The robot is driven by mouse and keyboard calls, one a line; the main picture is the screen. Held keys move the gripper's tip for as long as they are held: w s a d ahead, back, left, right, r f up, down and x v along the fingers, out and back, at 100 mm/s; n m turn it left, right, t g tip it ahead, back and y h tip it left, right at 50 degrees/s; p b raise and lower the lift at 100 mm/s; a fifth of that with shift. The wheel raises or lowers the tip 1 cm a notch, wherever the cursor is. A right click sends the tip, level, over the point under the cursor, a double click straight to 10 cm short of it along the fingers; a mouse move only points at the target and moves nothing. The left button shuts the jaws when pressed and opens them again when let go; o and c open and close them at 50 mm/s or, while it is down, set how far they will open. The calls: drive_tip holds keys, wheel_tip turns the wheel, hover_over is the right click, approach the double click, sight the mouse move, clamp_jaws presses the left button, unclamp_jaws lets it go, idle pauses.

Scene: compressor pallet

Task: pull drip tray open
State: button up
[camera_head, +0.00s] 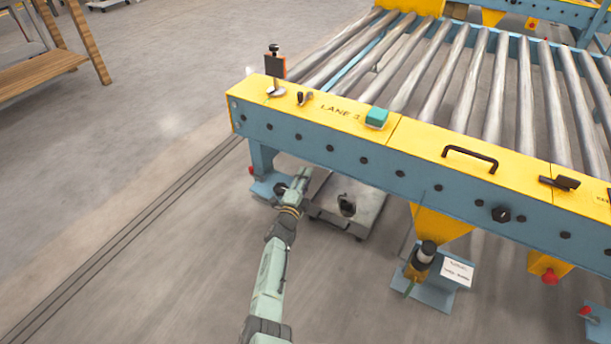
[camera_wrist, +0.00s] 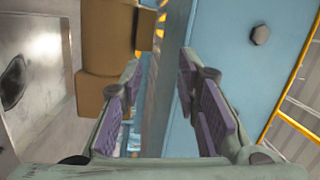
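A flat grey tray (camera_head: 371,212) lies low under the near left end of the roller conveyor, partly hidden by the blue side beam. A dark rounded thing (camera_head: 347,205) shows on it; I cannot tell whether it is a handle. In the wrist view a grey surface (camera_wrist: 42,105), which looks like the tray, shows at the left edge with a dark patch. My gripper (camera_head: 303,175) is low beside the tray's left side, by the conveyor's end leg. In the wrist view my gripper (camera_wrist: 160,110) has its purple-padded fingers apart, with nothing held between them.
The conveyor's blue side beam (camera_head: 330,152) runs above the tray and fills the wrist view's right (camera_wrist: 232,70). A blue leg (camera_head: 262,160) stands close to my gripper. A yellow support (camera_head: 438,226) stands right of the tray. Open floor (camera_head: 120,150) lies left.

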drive_tip(key=shift+w+a+r, duration=0.1)
drive_tip(key=shift+r, duration=0.25)
